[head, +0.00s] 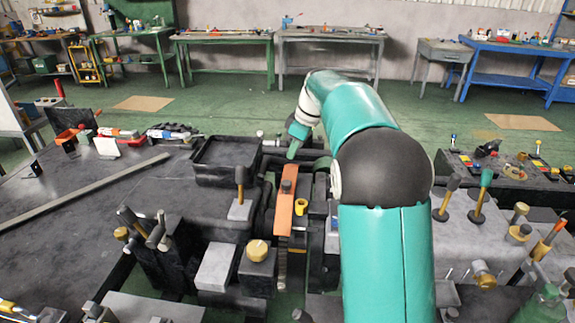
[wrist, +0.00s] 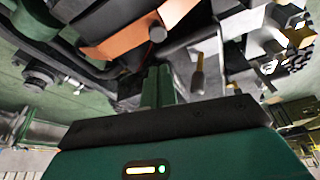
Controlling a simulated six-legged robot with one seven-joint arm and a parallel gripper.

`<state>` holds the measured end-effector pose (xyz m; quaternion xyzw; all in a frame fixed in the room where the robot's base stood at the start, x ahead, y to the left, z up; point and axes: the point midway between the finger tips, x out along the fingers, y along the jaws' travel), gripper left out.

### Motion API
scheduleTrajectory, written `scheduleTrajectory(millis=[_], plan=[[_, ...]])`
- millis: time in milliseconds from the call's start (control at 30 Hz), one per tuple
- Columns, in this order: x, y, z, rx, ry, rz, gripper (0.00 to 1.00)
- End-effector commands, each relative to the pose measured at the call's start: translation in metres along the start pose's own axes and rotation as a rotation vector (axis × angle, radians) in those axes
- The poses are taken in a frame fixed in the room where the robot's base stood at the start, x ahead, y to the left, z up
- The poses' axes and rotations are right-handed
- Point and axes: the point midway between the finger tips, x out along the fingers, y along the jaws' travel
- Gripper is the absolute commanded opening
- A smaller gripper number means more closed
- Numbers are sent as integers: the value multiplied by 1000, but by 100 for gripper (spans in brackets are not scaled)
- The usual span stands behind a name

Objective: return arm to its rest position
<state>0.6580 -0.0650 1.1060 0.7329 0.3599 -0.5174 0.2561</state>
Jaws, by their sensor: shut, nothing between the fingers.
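My teal arm rises from the bottom right of the head view and bends over at a dark joint. My gripper (head: 293,150) hangs at its far end, just beyond the orange strip (head: 287,208), pointing down. In the wrist view my gripper's green fingers (wrist: 158,84) are together with nothing between them. The orange strip also shows in the wrist view (wrist: 135,38), beyond the fingertips. Whether the fingertips touch anything below cannot be told. Part of the bench behind the arm is hidden.
A black tray (head: 226,160) lies left of the gripper. Several tools crowd the right side. Open green floor (head: 230,107) lies beyond, before the back-wall workbenches.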

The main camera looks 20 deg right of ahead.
Motion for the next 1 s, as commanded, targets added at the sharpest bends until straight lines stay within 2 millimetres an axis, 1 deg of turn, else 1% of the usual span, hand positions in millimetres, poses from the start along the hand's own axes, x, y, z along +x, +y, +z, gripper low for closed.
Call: scheduleTrajectory(millis=[33,100,267,367,433,567,700,867,1000], plan=[[-8,0,-1,-2,1,0,0],[-18,0,-2,-2,2,0,0],[-30,-2,-2,1,3,-1,0],[-38,-11,-2,21,3,6,0],[-46,-22,-1,51,1,18,0],[-66,-53,5,135,0,50,0],[-83,-90,16,234,1,88,0],[-96,-134,31,342,7,131,0],[-103,-172,48,433,17,170,0]])
